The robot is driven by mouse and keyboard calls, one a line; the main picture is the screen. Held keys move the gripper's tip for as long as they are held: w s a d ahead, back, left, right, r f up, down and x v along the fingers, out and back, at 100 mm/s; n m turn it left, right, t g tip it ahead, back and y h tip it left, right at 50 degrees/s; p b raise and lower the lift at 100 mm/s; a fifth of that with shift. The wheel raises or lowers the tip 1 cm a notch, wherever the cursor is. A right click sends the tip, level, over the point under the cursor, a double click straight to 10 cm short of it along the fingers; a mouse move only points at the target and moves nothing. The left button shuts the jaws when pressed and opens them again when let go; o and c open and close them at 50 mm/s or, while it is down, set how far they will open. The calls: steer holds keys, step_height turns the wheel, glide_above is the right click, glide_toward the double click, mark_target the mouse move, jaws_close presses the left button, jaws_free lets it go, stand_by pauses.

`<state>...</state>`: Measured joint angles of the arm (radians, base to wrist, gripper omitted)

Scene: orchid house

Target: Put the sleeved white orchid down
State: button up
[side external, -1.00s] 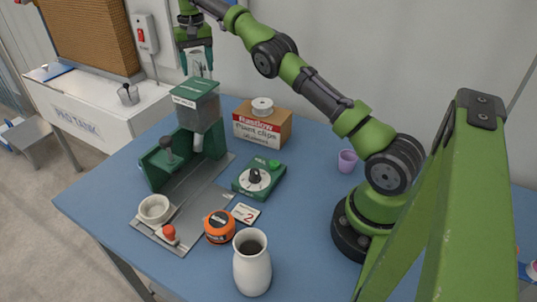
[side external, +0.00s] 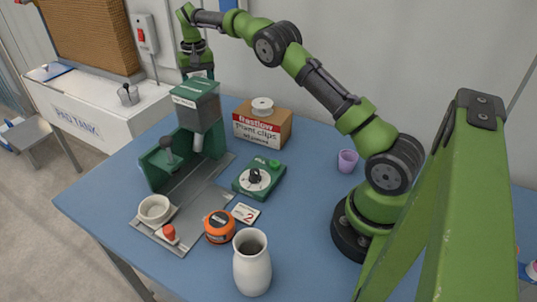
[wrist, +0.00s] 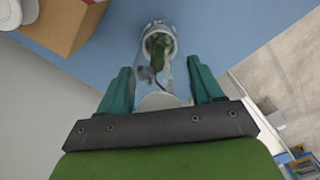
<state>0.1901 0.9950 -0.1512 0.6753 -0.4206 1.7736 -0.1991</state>
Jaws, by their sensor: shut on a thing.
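My gripper (wrist: 162,92) shows at the bottom of the wrist view, its two teal fingers on either side of a clear sleeve. The sleeved white orchid (wrist: 157,50) is between them, with green leaves and a pale round pot rim at the sleeve's far end. A pale rounded shape shows between the fingers; I cannot tell if it is the bloom. In the side view my gripper (side external: 197,70) points down behind the green hopper machine (side external: 197,105). That machine hides the orchid there, so I cannot tell whether its pot touches the table.
The blue table (side external: 310,190) carries a plant clips box (side external: 262,130), a green dial box (side external: 258,178), an orange tape measure (side external: 219,226), a white vase (side external: 252,265) and a purple cup (side external: 347,160). The box also shows in the wrist view (wrist: 62,22). The pad tank (side external: 95,115) stands beyond the table's left edge.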

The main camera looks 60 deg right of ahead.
steer(key=shift+f, duration=0.5)
stand_by(0.4)
steer(key=o, duration=1.6)
steer(key=shift+f, duration=0.1)
